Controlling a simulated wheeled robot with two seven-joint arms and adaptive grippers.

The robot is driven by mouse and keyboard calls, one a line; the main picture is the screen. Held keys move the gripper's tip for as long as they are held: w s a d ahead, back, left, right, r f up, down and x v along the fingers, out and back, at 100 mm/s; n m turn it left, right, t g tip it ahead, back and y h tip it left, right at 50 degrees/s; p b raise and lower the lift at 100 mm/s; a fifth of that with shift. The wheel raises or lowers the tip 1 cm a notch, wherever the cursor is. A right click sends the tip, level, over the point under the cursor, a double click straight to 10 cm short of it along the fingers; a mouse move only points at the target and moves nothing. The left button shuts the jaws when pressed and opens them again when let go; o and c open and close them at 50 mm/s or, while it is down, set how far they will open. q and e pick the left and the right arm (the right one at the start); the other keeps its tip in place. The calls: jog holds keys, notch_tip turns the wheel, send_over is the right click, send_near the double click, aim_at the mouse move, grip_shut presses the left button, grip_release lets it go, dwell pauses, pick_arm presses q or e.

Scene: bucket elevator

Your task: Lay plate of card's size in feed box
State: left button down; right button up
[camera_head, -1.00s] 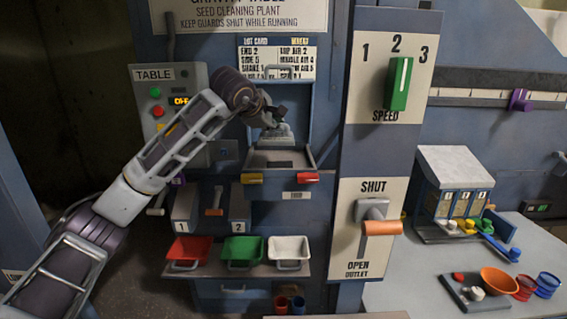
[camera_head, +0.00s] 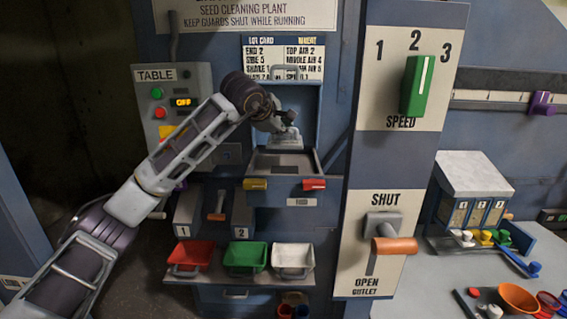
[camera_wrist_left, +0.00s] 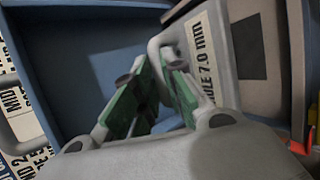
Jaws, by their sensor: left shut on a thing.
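My left gripper (camera_head: 288,132) is at the front of the blue recess, just above the open grey box (camera_head: 257,162) with yellow and red handles, which looks like the feed box. In the left wrist view the green-padded fingers (camera_wrist_left: 150,85) are shut on the grey loop handle of a plate (camera_wrist_left: 208,50). Its white label ends in "7.0 mm". The dark square (camera_wrist_left: 250,45) beside it shows, but I cannot tell whether it belongs to the plate or the box. Whether the plate touches the box is unclear. The lot card (camera_head: 285,55) hangs behind, its lowest line partly hidden. My right gripper is out of view.
Red, green and white bins (camera_head: 293,258) sit on a shelf below. The TABLE control box (camera_head: 172,100) stands left. The speed panel (camera_head: 415,65) and the orange-handled outlet lever (camera_head: 394,245) flank the right. A bench with small containers (camera_head: 518,298) lies at far right.

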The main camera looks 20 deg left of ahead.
aim_at(282, 141)
pick_arm(q)
notch_tip(282, 141, down, 4)
jog(key=shift+f, duration=0.6)
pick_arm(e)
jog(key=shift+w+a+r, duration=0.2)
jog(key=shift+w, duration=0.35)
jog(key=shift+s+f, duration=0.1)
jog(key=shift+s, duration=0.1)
pick_arm(q)
jog(key=shift+f, duration=0.3)
jog(key=shift+f+b, duration=0.3)
jog(key=shift+f, duration=1.25)
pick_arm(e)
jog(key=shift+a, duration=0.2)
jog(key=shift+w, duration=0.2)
